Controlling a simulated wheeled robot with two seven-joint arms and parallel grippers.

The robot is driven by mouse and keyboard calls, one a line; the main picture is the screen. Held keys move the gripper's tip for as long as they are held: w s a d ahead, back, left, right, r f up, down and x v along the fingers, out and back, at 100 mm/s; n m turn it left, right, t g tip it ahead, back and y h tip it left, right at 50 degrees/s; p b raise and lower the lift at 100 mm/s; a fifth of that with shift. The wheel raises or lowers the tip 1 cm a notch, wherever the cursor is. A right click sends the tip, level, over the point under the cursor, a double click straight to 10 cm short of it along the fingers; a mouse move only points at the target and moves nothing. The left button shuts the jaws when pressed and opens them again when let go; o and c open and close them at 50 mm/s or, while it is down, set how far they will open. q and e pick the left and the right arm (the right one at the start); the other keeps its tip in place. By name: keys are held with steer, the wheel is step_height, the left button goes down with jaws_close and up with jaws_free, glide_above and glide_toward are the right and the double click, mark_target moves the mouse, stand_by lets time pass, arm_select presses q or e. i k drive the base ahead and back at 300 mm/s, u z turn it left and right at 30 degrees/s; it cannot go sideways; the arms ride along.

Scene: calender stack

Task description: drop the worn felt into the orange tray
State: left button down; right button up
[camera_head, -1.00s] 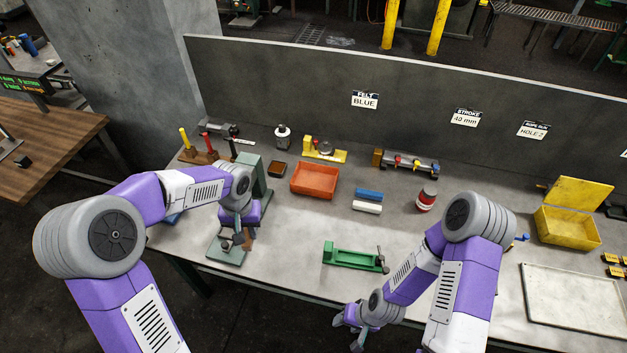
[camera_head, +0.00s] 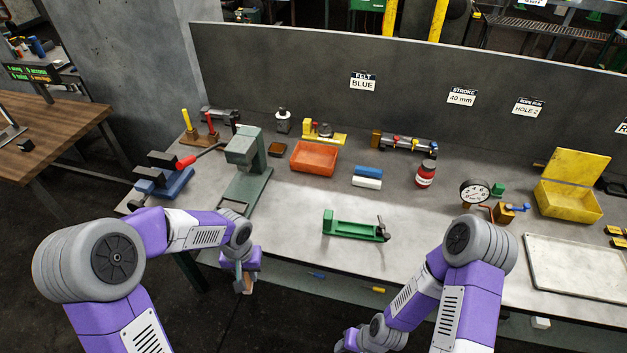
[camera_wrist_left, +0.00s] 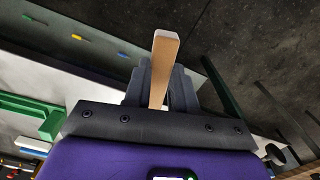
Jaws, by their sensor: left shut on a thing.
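A tan strip, apparently the worn felt (camera_wrist_left: 164,62), is clamped between the fingers of my left gripper (camera_wrist_left: 160,88) in the left wrist view. In the head view my left gripper (camera_head: 245,277) hangs in front of the table's front edge, with the tan end (camera_head: 248,287) below it. The orange tray (camera_head: 315,157) stands farther back on the table, to the right of the green press (camera_head: 247,170). The tray looks empty. My right gripper (camera_head: 347,342) is low at the bottom edge, partly cut off, so its fingers cannot be judged.
A green fixture (camera_head: 352,228) lies on the table in front of the tray. Blue and white rolls (camera_head: 367,177) and a red jar (camera_head: 426,174) are to the tray's right.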

mark_target(311, 162)
steer(key=z, duration=3.3)
steer(key=k, duration=1.65)
steer(key=u, duration=1.75)
steer(key=i, duration=1)
